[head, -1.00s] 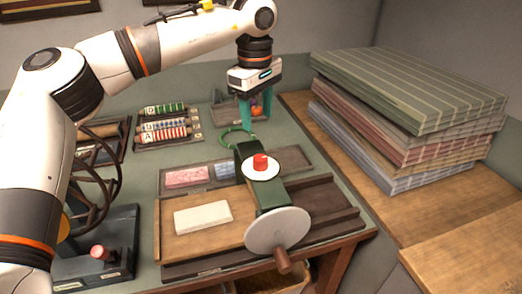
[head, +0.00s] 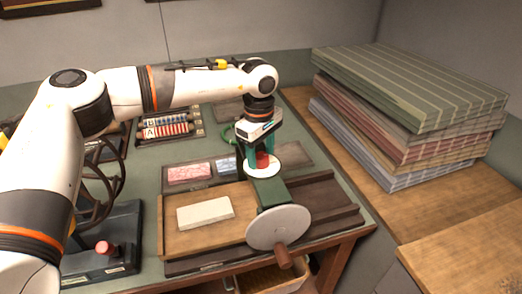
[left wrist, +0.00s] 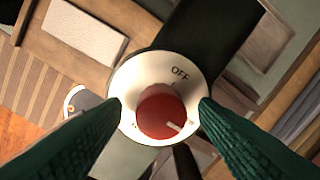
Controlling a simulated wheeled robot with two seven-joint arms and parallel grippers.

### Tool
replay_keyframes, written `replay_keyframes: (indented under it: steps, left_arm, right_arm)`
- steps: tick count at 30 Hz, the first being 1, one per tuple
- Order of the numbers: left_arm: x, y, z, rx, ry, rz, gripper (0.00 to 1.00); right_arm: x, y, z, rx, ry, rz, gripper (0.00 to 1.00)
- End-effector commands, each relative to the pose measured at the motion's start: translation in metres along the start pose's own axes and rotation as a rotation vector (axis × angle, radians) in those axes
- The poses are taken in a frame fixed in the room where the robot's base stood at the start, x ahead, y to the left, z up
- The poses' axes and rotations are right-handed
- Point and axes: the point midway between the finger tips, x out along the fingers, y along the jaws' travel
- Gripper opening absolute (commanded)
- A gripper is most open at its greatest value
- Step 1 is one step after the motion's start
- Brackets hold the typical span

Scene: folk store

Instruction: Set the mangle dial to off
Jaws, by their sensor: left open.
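The mangle dial is a red knob on a round white plate (head: 262,173), on top of the green mangle (head: 272,195). In the left wrist view the red knob (left wrist: 163,112) sits in the middle of the white plate (left wrist: 135,72). "OFF" is printed at the plate's upper right; the knob's pale pointer line points to the lower right, away from it. My left gripper (head: 262,158) is open, pointing down over the dial, its green fingers (left wrist: 160,112) on either side of the knob. I cannot tell whether they touch it. My right gripper is not in view.
The mangle's grey wheel with a wooden handle (head: 279,229) stands in front of the dial. A white block (head: 205,213) lies on the wooden board at left. A tall stack of folded cloth (head: 408,110) stands at right. A black press with a wheel (head: 110,235) stands at left.

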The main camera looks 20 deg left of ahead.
Motion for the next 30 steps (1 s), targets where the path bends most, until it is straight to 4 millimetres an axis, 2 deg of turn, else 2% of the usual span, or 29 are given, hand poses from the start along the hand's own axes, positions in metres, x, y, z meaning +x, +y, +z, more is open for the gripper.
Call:
replay_keyframes:
  steps: [1,2,9,20,30]
  left_arm:
    - [0.0,0.0,0.0,0.0,0.0,0.0,0.55]
    - [0.0,0.0,0.0,0.0,0.0,0.0,0.5]
    - [0.0,0.0,0.0,0.0,0.0,0.0,0.1]
    - [0.001,0.0,0.0,-0.057,-0.002,-0.001,0.1]
    - [0.003,0.0,-0.001,-0.306,-0.013,0.0,0.1]
  right_arm:
    - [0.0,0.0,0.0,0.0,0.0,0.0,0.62]
    - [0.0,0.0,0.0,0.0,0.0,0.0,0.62]
    - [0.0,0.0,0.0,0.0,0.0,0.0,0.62]
    - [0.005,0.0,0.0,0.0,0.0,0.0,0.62]
    - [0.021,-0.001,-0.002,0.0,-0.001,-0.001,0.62]
